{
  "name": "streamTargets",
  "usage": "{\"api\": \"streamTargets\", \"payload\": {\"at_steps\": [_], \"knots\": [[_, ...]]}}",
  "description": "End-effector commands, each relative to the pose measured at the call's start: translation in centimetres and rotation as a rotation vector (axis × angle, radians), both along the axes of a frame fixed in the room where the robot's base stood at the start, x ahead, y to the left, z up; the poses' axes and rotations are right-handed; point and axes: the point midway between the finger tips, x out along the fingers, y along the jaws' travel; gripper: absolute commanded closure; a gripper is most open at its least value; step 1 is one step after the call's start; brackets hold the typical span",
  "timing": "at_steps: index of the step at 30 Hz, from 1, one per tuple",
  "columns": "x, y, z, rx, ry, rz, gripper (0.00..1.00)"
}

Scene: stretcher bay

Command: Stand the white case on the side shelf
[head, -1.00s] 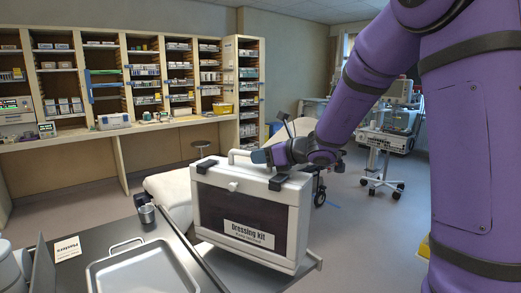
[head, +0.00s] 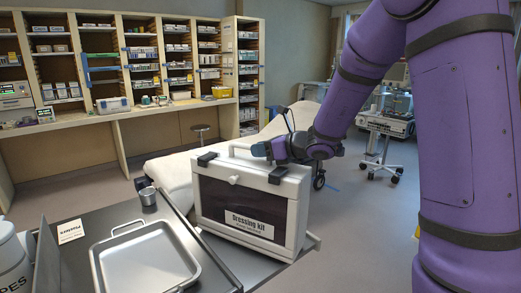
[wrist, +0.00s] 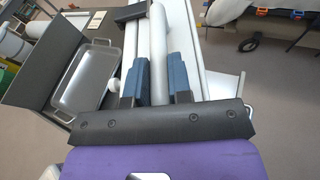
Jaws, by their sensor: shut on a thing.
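The white case (head: 296,190) has a dark front panel and a "Dressing kit" label. It is upright in the head view, with its handle (head: 240,147) on top. My gripper (head: 262,152) is shut on that handle. The wrist view shows the blue fingers (wrist: 157,85) on both sides of the pale handle bar (wrist: 157,45). The grey side shelf (head: 312,241) shows at the case's lower right, at the trolley's side. The case is over this shelf and hides most of it. I cannot tell whether its base touches the shelf.
A stretcher (head: 170,172) lies behind the case. A wheeled equipment stand (head: 385,125) is at right; the floor between is clear.

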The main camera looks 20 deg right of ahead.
Motion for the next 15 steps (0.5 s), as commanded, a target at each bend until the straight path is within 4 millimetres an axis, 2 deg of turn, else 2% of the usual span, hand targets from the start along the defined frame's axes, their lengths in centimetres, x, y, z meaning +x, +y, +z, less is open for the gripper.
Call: {"api": "streamTargets", "payload": {"at_steps": [15], "knots": [[0.08,0.0,-0.33,0.003,-0.004,0.0,1.0]]}}
